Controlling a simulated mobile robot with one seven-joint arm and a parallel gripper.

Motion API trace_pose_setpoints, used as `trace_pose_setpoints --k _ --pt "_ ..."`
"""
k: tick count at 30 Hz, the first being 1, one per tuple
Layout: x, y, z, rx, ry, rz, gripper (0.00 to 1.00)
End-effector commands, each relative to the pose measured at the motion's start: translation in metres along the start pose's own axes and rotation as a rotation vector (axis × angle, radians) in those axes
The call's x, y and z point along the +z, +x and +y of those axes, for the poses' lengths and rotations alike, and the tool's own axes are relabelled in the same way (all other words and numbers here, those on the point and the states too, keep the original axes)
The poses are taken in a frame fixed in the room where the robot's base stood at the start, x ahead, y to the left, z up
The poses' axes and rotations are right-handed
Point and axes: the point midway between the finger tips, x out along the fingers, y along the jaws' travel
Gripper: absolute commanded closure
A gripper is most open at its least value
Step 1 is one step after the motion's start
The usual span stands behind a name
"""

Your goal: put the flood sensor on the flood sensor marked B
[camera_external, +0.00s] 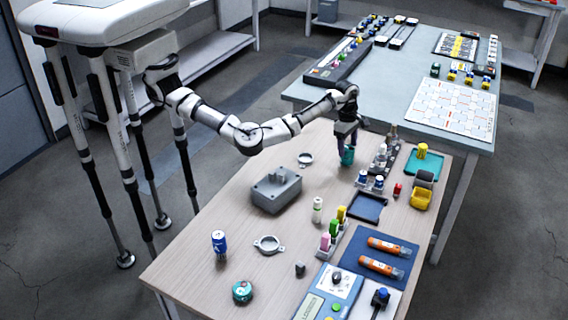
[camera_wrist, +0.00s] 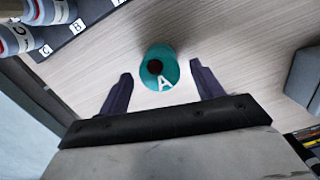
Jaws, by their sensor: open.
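A teal round flood sensor marked A (camera_wrist: 157,60) stands upright on the wooden table, with a dark round spot on its top. In the external view it is the teal piece (camera_external: 347,157) under my gripper. My gripper (camera_wrist: 161,82) is open, with its dark fingers at the left and right of the sensor and a gap on each side. The gripper also shows in the external view (camera_external: 346,146), pointing down. Another teal round piece (camera_external: 242,291) sits at the table's front left; its letter is too small to read.
A blue can (camera_external: 219,243) and a grey bracket (camera_external: 268,244) are nearer the front.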

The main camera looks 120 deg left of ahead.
Motion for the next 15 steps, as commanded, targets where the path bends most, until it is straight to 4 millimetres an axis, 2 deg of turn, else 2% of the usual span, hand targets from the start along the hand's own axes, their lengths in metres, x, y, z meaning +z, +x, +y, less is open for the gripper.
trace_pose_setpoints --k 9,15 --pt "0.0 -0.067 0.001 0.003 -0.001 -0.002 0.34" --pt "0.0 -0.099 0.0 0.002 -0.001 -0.002 0.34"
